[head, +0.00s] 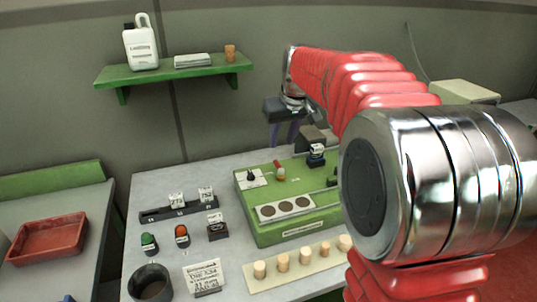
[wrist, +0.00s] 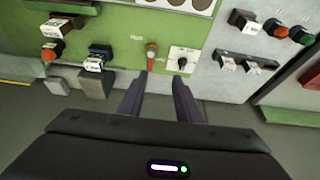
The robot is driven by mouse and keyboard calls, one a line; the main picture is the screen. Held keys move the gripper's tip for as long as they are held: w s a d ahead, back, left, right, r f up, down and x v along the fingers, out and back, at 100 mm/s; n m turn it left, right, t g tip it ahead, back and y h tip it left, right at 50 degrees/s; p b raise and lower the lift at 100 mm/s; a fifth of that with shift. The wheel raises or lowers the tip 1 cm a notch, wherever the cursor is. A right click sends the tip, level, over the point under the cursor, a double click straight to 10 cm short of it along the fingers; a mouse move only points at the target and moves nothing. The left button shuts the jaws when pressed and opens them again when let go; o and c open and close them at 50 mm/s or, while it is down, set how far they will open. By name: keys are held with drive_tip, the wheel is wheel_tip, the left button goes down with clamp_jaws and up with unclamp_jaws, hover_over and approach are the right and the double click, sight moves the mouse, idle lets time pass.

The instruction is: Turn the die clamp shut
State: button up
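The green machine (head: 290,225) stands on the grey bench. On its top are a black knob on a white plate (head: 251,177) and a small lever with a red and orange handle (head: 279,171). They also show in the wrist view, the knob (wrist: 182,61) to the right of the lever (wrist: 151,56). I cannot read which control is the die clamp. A blue part with a white label (head: 316,154) stands farther right. My gripper (wrist: 160,88) is open and empty, pointing toward the lever and knob, apart from both. It also shows in the head view (head: 284,135), behind the machine.
A dark rail (head: 180,211) is at left. My arm hides the machine's right end in the head view.

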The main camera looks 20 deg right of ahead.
sight(277, 163)
drive_tip(key=w+d, duration=0.1)
drive_tip(key=w+f, duration=0.1)
drive_tip(key=w+d, duration=0.1)
drive_tip(key=w, duration=0.1)
drive_tip(key=shift+d+f, duration=0.25)
drive_tip(key=shift+d, duration=0.1)
drive_tip(key=x, duration=1.3)
drive_tip(key=shift+f, duration=0.4)
drive_tip(key=shift+c, duration=0.4)
clamp_jaws()
drive_tip(key=shift+a, duration=0.15)
